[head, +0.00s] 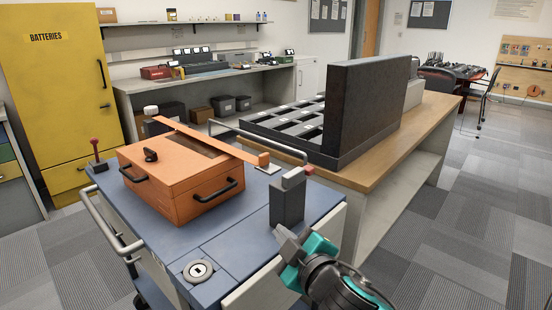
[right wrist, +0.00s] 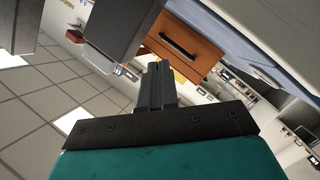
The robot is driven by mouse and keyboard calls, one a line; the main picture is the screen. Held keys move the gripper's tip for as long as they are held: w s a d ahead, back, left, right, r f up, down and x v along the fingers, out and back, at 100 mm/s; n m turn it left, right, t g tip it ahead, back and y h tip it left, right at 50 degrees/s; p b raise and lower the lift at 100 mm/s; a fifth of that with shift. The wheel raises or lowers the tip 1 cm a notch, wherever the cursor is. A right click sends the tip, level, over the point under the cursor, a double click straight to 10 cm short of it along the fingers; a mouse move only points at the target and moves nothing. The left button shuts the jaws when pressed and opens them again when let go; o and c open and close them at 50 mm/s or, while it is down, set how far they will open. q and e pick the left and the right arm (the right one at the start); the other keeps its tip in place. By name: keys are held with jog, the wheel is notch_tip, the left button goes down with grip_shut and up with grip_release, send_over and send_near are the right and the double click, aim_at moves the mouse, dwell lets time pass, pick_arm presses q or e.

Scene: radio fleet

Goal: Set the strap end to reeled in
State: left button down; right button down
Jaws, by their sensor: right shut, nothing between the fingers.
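An orange strap (head: 212,139) runs across the orange lidded box (head: 190,190) on the blue-topped cart. Its far end is at a dark block with a white knob (head: 151,111). Its near strap end (head: 264,159) juts past the box's right side, close to a dark grey post (head: 287,203) with a light top. My right gripper (head: 288,243) is shut and empty, low in front of the post; whether it touches the post I cannot tell. In the right wrist view its closed fingers (right wrist: 155,88) point toward the orange box (right wrist: 185,45). My left gripper is out of view.
The blue cart top (head: 235,250) has a round lock plate (head: 198,270) and a red-knobbed lever (head: 96,150). A wooden bench (head: 400,140) with a large open black case (head: 355,110) stands right behind. Carpet floor lies open at right.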

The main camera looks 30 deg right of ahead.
jog(key=w+a+r+n+g+y, duration=0.25)
jog(key=r+n+y, duration=0.55)
jog(key=n, duration=0.6)
jog(key=w+a+r+n+g+y, duration=0.1)
jog(key=a+r+n+y, duration=0.3)
jog(key=r+n+y, duration=0.7)
jog(key=d+f+n+g+h+b, duration=0.1)
jog(key=d+n+h, duration=0.5)
jog(key=d+h, duration=0.8)
jog(key=d+f+g, duration=0.1)
jog(key=d+g, duration=0.1)
jog(key=d, duration=0.1)
jog(key=shift+w+f+n+h, duration=0.15)
jog(key=shift+f+n+h, duration=0.05)
jog(key=shift+n+h, duration=0.1)
